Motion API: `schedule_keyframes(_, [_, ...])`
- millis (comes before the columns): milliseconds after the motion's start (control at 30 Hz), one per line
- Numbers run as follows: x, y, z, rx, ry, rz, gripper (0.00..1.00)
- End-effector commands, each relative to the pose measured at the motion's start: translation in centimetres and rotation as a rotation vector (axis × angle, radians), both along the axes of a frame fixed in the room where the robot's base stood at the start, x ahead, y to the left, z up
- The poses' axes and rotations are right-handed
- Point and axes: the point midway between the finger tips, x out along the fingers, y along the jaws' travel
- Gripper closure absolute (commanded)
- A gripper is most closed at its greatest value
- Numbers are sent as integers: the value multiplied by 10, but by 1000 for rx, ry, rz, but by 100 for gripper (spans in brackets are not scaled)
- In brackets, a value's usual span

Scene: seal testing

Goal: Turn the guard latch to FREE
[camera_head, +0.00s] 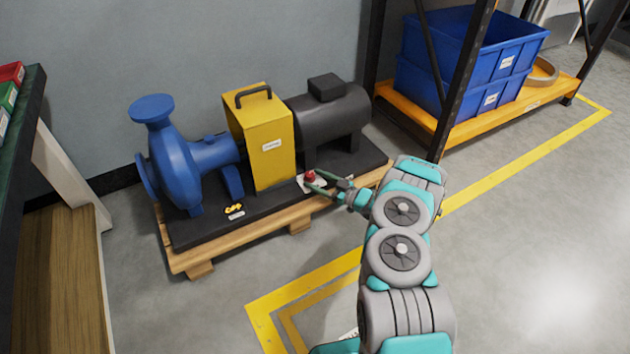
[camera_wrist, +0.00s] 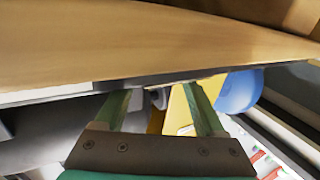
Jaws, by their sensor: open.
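A yellow guard (camera_head: 262,145) with a black handle stands between the blue pump (camera_head: 178,160) and the dark motor (camera_head: 330,115). A small red knob (camera_head: 311,175) on a pale plate sits at the guard's foot, on the motor side. A small yellow part (camera_head: 234,208) with a label lies on the base near the pump. I cannot tell for sure which is the latch, nor read the labels. My gripper (camera_head: 313,180) is open, its fingertips close by the red knob; contact is unclear. In the wrist view my gripper (camera_wrist: 155,94) shows both green fingers apart, with nothing clearly held.
The pump's black base lies on a wooden pallet (camera_head: 240,252), whose board (camera_wrist: 150,40) fills the top of the wrist view. A rack with blue crates (camera_head: 470,60) stands at the back right. A workbench (camera_head: 30,110) is at left. The floor at right is clear.

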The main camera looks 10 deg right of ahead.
Motion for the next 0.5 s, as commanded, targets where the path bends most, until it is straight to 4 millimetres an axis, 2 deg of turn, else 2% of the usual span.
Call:
schedule_keyframes(367, [5,4,0,-1,1,-2,29])
schedule_keyframes(500, [5,4,0,-1,1,-2,44])
